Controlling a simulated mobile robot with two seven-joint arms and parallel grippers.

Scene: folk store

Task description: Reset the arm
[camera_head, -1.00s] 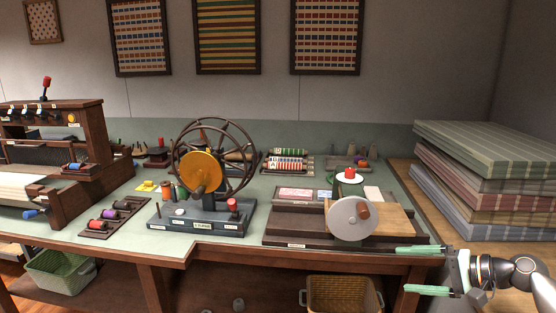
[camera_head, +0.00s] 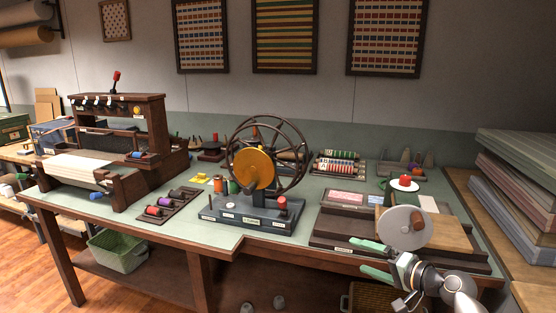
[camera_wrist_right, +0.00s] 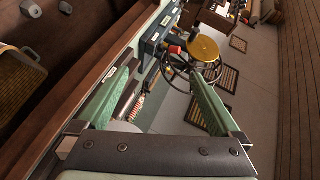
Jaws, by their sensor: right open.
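My left gripper is in neither view.
The green-topped table (camera_head: 130,222) carries a loom (camera_head: 118,150), a spinning wheel (camera_head: 258,170) and a spool tray (camera_head: 168,206). Folded fabric (camera_head: 520,180) is stacked at the right. A green basket (camera_head: 118,250) and a wicker basket (camera_head: 372,298) are below the tabletop.

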